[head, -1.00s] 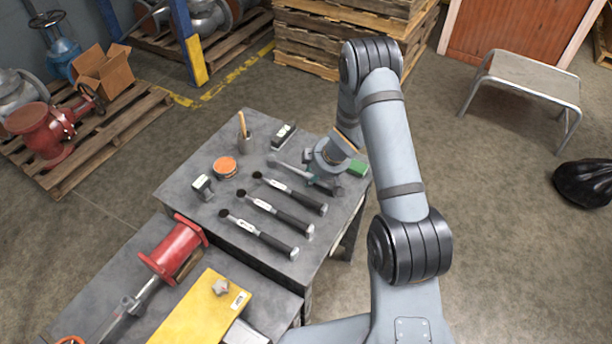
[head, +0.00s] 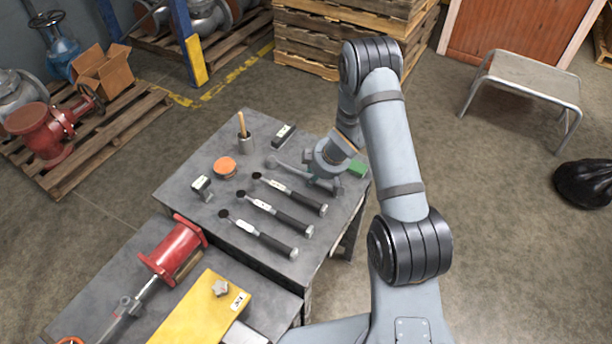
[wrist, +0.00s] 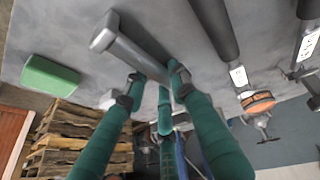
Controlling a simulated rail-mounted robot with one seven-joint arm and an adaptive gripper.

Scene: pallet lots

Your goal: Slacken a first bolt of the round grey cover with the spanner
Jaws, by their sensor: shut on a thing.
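The grey spanner (head: 288,170) is at the right rear part of the tool table, with one end showing left of my gripper (head: 322,182). In the wrist view the spanner (wrist: 132,52) runs from the upper left in between the green fingers of my gripper (wrist: 158,82). The gripper is shut on it. Its far part is hidden by the fingers. The spanner is at or very near the table top; I cannot tell if it touches. I cannot make out the round grey cover or its bolts for sure in either view.
A green block (head: 357,168) is close to the right of the gripper. An orange-topped round tin (head: 225,167) and a cup (head: 246,145) stand further left. A red flanged part (head: 173,248) is on the front table.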

